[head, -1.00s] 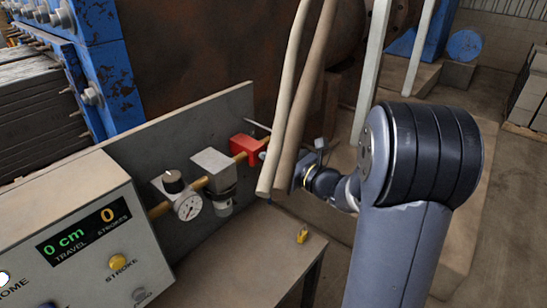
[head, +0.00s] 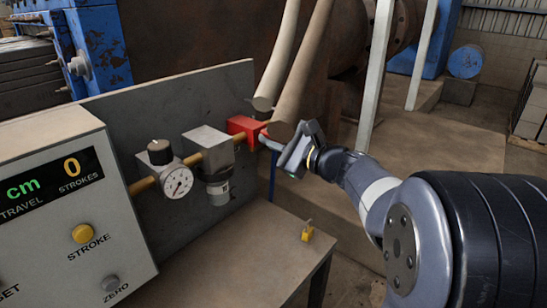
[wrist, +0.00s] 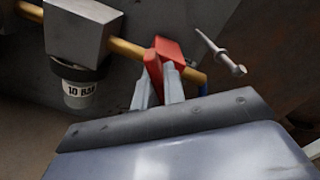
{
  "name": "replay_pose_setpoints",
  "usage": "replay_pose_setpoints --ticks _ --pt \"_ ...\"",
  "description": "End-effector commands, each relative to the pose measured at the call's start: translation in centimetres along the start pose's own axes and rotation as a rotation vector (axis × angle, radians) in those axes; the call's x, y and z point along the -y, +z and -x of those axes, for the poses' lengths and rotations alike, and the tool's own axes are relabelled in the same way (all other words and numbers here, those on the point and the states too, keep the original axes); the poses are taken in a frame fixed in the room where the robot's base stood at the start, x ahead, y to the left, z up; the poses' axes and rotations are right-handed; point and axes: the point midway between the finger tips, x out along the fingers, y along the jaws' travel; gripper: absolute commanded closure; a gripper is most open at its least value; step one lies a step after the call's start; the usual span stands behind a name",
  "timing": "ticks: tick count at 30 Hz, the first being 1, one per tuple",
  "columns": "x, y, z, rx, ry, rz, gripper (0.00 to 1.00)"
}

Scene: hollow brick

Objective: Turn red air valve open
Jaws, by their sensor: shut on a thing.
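The red air valve (head: 245,126) sits on the brass pipe at the right end of the grey panel. It also shows in the wrist view (wrist: 169,50), with a red handle part (wrist: 153,72) reaching down between my fingers. My gripper (head: 269,142) is at the valve's right side in the head view. In the wrist view my gripper (wrist: 159,88) is shut on the red handle. The fingers hide part of the handle, and I cannot tell its exact angle.
A pressure gauge (head: 177,182) and a filter unit (head: 214,160) are left of the valve. Two hanging pipes (head: 304,72) end close above my gripper. A metal rod (wrist: 220,52) is near the valve. A yellow padlock (head: 307,232) lies on the table (head: 255,255).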

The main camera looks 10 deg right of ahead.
Motion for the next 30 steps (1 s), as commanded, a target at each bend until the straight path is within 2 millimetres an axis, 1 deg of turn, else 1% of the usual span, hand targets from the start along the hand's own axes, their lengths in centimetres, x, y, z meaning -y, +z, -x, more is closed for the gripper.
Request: replay_pose_setpoints --ticks 1,18,24,30 --pt "-0.98 -1.15 0.04 -0.008 0.003 0.044 1.00" --pt "-1.53 -1.36 0.02 -0.008 0.004 0.570 1.00" --pt "-1.55 -1.36 0.01 -0.009 0.005 0.712 1.00" --pt "-1.49 -1.30 0.00 -0.009 0.006 0.808 1.00"
